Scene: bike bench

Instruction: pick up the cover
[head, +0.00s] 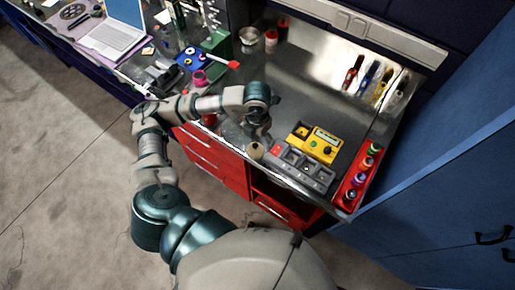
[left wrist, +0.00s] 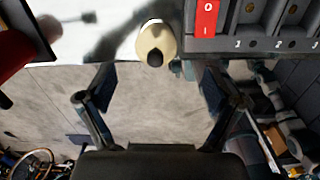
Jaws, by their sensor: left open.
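A small beige rounded piece with a dark round end, which looks like the cover (head: 256,151), is at the front edge of the metal bench, by the left end of a grey unit with numbered slots (head: 304,168). In the left wrist view the cover (left wrist: 156,43) lies beyond my fingertips, roughly centred between them. My left gripper (left wrist: 160,88) is open and empty, its two fingers spread wide. In the head view my left gripper (head: 259,132) hangs just behind the cover, partly hidden by its own wrist. My right gripper is not in view.
The grey unit has a red switch (left wrist: 207,17) close to the cover. A yellow box (head: 314,142) stands behind it. A red rack with several coloured spools (head: 357,180) is at the right. Red drawers (head: 213,157) are below the bench edge. The bench's back middle is clear.

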